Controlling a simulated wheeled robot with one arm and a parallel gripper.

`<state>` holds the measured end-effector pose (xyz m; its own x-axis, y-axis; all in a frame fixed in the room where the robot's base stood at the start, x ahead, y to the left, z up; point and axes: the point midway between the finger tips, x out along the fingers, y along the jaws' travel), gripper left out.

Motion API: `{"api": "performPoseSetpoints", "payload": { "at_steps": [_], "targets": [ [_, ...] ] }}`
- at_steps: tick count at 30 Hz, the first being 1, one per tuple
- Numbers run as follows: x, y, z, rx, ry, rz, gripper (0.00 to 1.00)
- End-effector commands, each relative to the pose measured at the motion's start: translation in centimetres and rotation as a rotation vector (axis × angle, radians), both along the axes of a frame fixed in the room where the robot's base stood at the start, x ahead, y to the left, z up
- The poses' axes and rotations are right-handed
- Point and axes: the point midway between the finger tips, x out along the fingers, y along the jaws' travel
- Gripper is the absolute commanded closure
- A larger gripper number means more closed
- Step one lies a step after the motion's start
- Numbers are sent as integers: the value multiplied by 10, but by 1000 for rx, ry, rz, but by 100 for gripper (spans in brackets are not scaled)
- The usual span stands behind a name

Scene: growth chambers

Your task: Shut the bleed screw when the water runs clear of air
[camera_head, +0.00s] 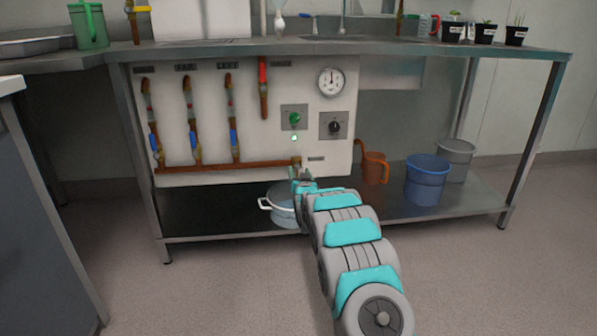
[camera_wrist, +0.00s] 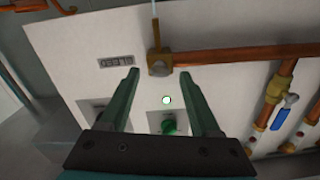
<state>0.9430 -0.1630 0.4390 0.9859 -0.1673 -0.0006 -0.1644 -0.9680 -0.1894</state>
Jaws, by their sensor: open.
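A brass fitting with a square face (camera_wrist: 160,66) sits at the end of the copper bottom pipe (camera_wrist: 235,54); it looks like the bleed screw. It also shows in the head view (camera_head: 296,161). A thin pale line, like a water stream, leaves it in the wrist view (camera_wrist: 154,14); I cannot make out bubbles. My gripper (camera_wrist: 160,77) is open and empty, its two green fingers apart, with the fitting just beyond and between the tips. In the head view my gripper (camera_head: 299,176) is just below the fitting and partly hidden by my arm.
A white-handled pot (camera_head: 281,207) stands on the lower shelf below the fitting. The panel bears valves with blue handles (camera_head: 234,140), a gauge (camera_head: 331,82), a green lamp or button (camera_head: 295,118) and a black knob (camera_head: 335,127). An orange can (camera_head: 374,168) and blue bucket (camera_head: 427,182) stand right.

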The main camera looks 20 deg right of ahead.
Motion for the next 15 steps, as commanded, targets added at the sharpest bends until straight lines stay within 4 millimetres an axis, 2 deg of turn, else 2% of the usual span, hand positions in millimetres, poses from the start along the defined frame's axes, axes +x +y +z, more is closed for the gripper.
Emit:
{"api": "performPoseSetpoints", "payload": {
  "at_steps": [7,15],
  "targets": [
    [17,-3,0,0,0,-1,36],
    [22,-4,1,0,-1,0,36]
  ]
}}
